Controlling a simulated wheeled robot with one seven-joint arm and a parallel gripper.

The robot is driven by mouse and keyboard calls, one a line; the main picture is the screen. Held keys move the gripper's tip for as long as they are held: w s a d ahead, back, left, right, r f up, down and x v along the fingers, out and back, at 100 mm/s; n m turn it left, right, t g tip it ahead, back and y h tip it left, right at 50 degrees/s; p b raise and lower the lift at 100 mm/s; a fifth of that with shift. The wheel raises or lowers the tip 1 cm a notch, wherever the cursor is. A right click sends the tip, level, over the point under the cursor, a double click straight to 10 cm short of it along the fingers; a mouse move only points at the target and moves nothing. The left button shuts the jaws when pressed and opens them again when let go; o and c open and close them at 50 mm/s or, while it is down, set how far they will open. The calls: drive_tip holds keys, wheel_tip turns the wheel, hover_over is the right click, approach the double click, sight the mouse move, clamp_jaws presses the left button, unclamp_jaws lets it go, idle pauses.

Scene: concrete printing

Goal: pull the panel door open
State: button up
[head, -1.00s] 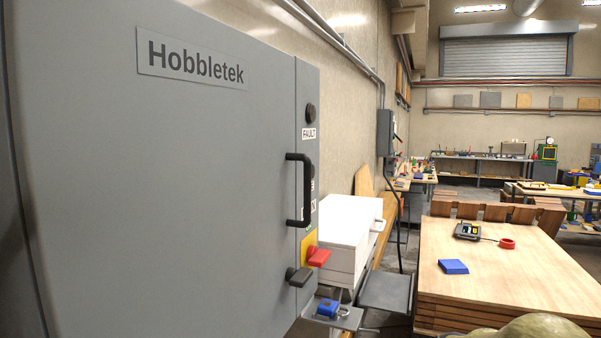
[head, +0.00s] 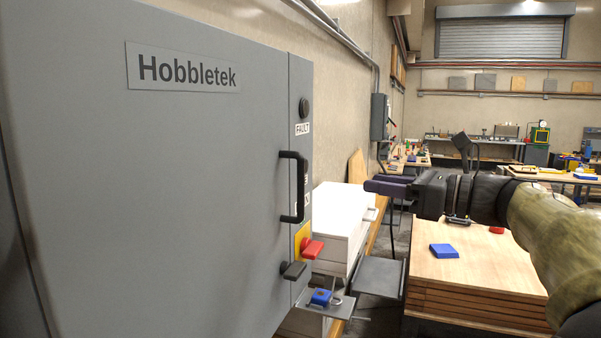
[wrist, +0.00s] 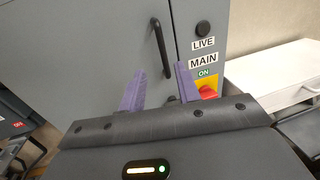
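The grey panel door (head: 160,200) with a "Hobbletek" plate fills the left of the head view and looks closed. Its black bar handle (head: 301,187) stands upright near the door's right edge, and the handle also shows in the wrist view (wrist: 160,48). A dark latch knob (head: 293,270) sits below the handle. My gripper (head: 372,187) is to the right of the handle, apart from it. In the wrist view my gripper's two purple fingers (wrist: 160,85) are spread with nothing between them, pointing at the door below the handle.
A red switch on a yellow plate (head: 311,248) sits right of the door edge. A small shelf with a blue padlock (head: 320,297) juts out below. White drawers (head: 338,225) stand behind. A plywood stack (head: 475,275) is at the right.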

drive_tip(key=p+x, duration=0.7)
drive_tip(key=x, duration=1)
drive_tip(key=shift+w+a, duration=0.2)
clamp_jaws()
